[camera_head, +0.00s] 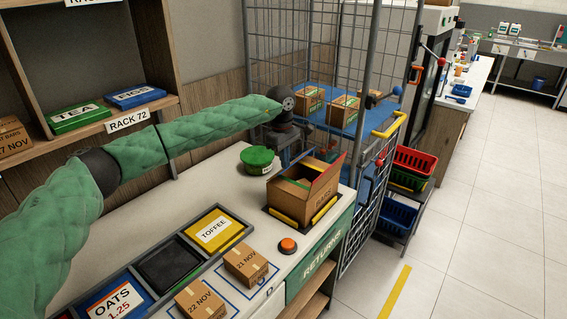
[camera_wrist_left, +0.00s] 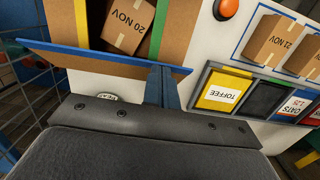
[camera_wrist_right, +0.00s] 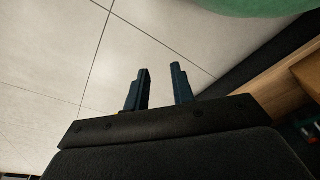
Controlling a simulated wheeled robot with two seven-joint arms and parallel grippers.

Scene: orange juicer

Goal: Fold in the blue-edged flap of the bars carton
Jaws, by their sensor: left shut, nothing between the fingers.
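The bars carton (camera_head: 300,199) stands open on the white counter. A small box marked 20 NOV (camera_wrist_left: 128,25) lies inside it. The blue-edged flap (camera_wrist_left: 105,58) sticks outward from the carton's near side in the left wrist view. My left gripper (camera_wrist_left: 161,78) is shut and empty, its fingertips at the flap near its right end; whether they touch it I cannot tell. In the head view the left gripper (camera_head: 306,156) is at the carton's far side. A red-edged flap (camera_head: 328,174) stands up. My right gripper (camera_wrist_right: 160,82) is open and empty above the floor.
A green round tub (camera_head: 257,160) stands beside the carton. An orange button (camera_head: 288,245), boxes marked 21 NOV (camera_head: 246,264) and 22 NOV (camera_head: 200,301), and a TOFFEE bin (camera_head: 215,232) are nearer. A wire cage (camera_head: 335,60) stands behind the carton.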

